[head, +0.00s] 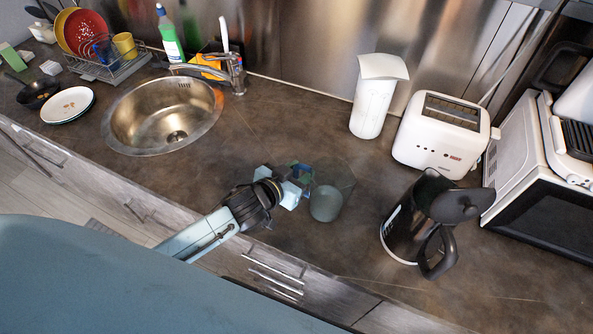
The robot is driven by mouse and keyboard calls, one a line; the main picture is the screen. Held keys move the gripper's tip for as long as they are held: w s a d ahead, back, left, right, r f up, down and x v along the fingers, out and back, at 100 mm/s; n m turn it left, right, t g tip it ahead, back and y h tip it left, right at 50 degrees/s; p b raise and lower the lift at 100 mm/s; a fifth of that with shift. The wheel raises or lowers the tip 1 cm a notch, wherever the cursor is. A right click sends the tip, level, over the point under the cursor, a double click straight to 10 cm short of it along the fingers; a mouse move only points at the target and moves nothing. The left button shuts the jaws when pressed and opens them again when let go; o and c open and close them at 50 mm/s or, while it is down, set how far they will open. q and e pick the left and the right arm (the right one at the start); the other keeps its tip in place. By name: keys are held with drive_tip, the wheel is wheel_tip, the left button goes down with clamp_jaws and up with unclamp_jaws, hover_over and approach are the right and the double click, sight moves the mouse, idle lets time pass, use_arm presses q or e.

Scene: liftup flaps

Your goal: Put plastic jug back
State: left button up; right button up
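A translucent, greyish plastic jug (332,193) is on or just above the dark countertop, left of a black kettle; I cannot tell whether its base touches the counter. My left gripper (296,183) is right at the jug's left side, with its light blue fingers pointing toward it. The fingers overlap the jug's edge, and I cannot tell whether they are closed on it. My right gripper is not in view.
The black kettle (405,228) stands close on the right. Behind are a white canister (373,103), a white toaster (437,140) and a white microwave (550,205). A round sink (150,115) and dish rack (115,68) lie left. Counter between sink and canister is clear.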

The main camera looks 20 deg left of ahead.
use_arm(q)
drive_tip(key=v, duration=1.2)
drive_tip(key=shift+r, duration=0.2)
idle(1.0)
